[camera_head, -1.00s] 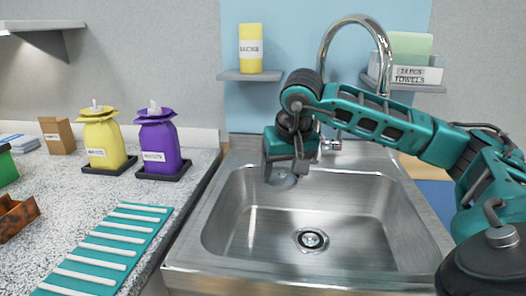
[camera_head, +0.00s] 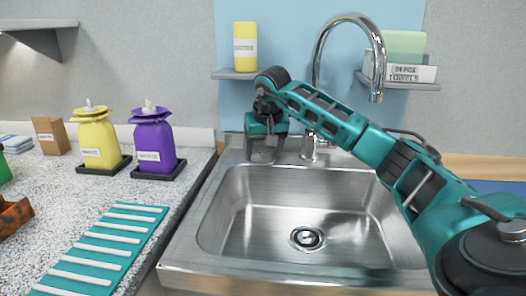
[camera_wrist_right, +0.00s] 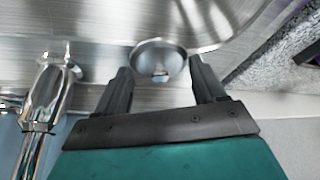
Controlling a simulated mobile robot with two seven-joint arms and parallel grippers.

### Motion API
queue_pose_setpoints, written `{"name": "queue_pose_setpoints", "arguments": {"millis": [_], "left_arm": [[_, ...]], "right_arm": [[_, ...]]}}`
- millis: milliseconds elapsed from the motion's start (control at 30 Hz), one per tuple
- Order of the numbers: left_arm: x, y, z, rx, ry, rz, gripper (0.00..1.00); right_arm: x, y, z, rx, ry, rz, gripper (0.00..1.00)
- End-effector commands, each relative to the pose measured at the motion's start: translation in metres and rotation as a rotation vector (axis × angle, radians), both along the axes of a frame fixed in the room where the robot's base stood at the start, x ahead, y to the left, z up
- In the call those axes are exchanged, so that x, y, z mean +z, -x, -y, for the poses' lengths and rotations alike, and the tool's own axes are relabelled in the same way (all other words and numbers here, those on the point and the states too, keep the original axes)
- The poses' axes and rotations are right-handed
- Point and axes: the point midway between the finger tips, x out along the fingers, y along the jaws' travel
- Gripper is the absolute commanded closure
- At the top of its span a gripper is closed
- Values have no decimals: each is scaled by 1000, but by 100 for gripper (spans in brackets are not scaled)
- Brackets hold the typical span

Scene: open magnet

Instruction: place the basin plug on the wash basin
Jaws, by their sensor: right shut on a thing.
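The wash basin (camera_head: 228,228) is a steel sink with a drain in its floor. My right gripper (camera_head: 264,152) points down over the back left corner of its rim. It is shut on the basin plug, a round metal disc (camera_wrist_right: 160,58) between the fingertips in the right wrist view, where the gripper (camera_wrist_right: 162,76) also shows. In the head view the plug is mostly hidden by the gripper. I cannot tell whether the plug touches the rim. My left gripper is not in view.
A tall chrome tap (camera_head: 350,22) stands behind the basin, right of my gripper. Yellow (camera_head: 98,145) and purple (camera_head: 154,143) dispensers stand on the counter at left. A teal slatted mat (camera_head: 104,248) lies in front of them. A shelf (camera_head: 247,74) hangs above.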

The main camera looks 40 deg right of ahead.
Motion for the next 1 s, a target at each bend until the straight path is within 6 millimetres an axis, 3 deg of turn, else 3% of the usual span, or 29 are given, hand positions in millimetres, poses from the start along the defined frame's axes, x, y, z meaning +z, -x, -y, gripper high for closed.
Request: {"name": "queue_pose_setpoints", "arguments": {"millis": [467,500,733,1000], "left_arm": [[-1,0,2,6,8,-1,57],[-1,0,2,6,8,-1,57],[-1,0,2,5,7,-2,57],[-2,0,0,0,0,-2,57]], "right_arm": [[-7,0,0,-1,0,3,60],[-7,0,0,0,0,4,26],[-7,0,0,0,0,4,4],[-5,0,0,-1,-2,4,4]]}}
